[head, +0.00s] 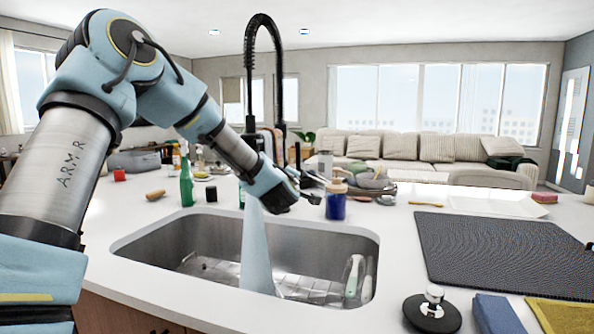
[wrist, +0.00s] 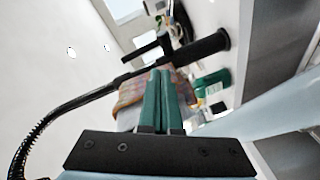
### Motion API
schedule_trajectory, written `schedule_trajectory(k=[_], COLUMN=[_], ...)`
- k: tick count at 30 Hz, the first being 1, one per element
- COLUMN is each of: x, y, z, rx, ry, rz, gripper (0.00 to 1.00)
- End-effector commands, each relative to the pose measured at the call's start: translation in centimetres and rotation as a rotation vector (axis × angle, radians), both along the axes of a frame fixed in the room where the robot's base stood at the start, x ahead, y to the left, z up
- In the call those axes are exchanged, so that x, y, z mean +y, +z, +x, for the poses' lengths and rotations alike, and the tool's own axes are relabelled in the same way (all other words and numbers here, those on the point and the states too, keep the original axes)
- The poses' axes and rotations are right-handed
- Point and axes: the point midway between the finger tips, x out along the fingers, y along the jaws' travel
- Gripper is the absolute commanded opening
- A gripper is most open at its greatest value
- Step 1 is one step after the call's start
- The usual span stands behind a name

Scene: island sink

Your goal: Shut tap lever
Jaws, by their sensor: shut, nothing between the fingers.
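The black tap (head: 279,90) has a tall spring neck and stands behind the sink. A wide pale-blue stream of water (head: 257,250) runs down into the sink; it also shows in the wrist view (wrist: 275,115). My gripper (head: 313,198) is beside the tap, above the back rim of the sink. In the wrist view its green fingers (wrist: 160,74) are together and empty. The tap's short black lever (wrist: 147,50) sticks out of the tap body just beyond the fingertips. I cannot tell whether they touch. In the head view my arm partly hides the tap's lower part.
The steel sink (head: 190,240) holds a wire rack (head: 310,288). A green bottle (head: 186,180) stands left of my gripper, and a blue jar (head: 336,203) stands close on its right. A dark ribbed mat (head: 500,250) lies on the right counter. The front right holds a black-and-silver stopper (head: 432,312) and cloths.

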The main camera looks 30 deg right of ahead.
Motion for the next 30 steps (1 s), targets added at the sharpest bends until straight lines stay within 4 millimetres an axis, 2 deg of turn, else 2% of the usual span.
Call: schedule_trajectory(k=[1,3,6,10,16,20,30], x=[-1.8,-3.0,-3.4,-3.2,-3.1,-3.5,-5.0], y=[-0.3,0.7,1.4,1.7,2.2,2.5,3.3], z=[0.0,0.1,0.2,0.2,1.1,3.0,9.8], rx=[0.005,0.01,0.024,0.039,0.043,0.042,0.04], ry=[0.045,0.123,0.227,0.32,0.355,0.354,0.353], rz=[-0.119,-0.274,-0.442,-0.563,-0.603,-0.599,-0.598], gripper=[0.0,0.0,0.0,0.0,0.0,0.0,0.0])
